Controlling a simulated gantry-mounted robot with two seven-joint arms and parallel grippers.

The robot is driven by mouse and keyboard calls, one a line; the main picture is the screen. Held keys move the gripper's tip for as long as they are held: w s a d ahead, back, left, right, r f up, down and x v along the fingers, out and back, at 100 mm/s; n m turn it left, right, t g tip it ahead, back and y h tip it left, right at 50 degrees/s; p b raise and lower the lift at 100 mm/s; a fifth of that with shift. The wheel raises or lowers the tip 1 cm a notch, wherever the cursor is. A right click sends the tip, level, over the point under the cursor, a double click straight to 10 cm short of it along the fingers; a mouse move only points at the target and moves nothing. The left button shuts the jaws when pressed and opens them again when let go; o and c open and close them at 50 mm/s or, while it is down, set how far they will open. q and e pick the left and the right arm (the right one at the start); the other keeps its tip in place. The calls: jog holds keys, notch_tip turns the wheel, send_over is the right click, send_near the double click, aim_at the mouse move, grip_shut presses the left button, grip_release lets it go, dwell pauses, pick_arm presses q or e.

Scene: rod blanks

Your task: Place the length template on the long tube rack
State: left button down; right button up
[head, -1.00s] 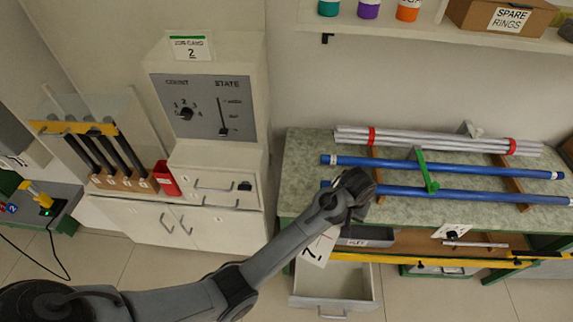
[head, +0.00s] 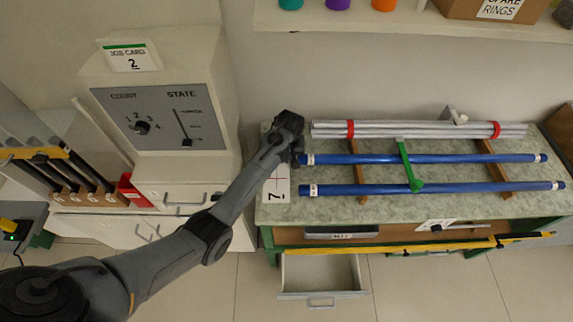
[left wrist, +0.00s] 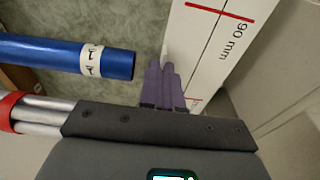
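The length template is a white plate (head: 276,190) with a red line and a 7, seen beside the left ends of the blue tubes. In the left wrist view the template (left wrist: 215,45) shows red lines and "90 mm". My left gripper (head: 298,152) is at its upper part; its purple fingers (left wrist: 165,82) are close together at the template's edge and appear shut on it. The exact contact is partly hidden. The long tube rack has brown wooden bars (head: 361,182) carrying two blue tubes (head: 440,188). My right gripper is not in view.
Silver tubes (head: 420,129) with red bands lie behind the blue ones. A green piece (head: 408,165) crosses the blue tubes. An open drawer (head: 320,274) juts out below the green-grey worktop (head: 330,212). A cabinet with a dial panel (head: 155,120) stands left of the bench.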

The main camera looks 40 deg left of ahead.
pick_arm(q)
jog(key=shift+s+d+f, duration=0.1)
jog(key=shift+f, duration=0.75)
jog(key=shift+f+b, duration=0.45)
jog(key=shift+f, duration=1.45)
jog(key=c, duration=1.3)
grip_release()
jog(key=shift+c, duration=0.2)
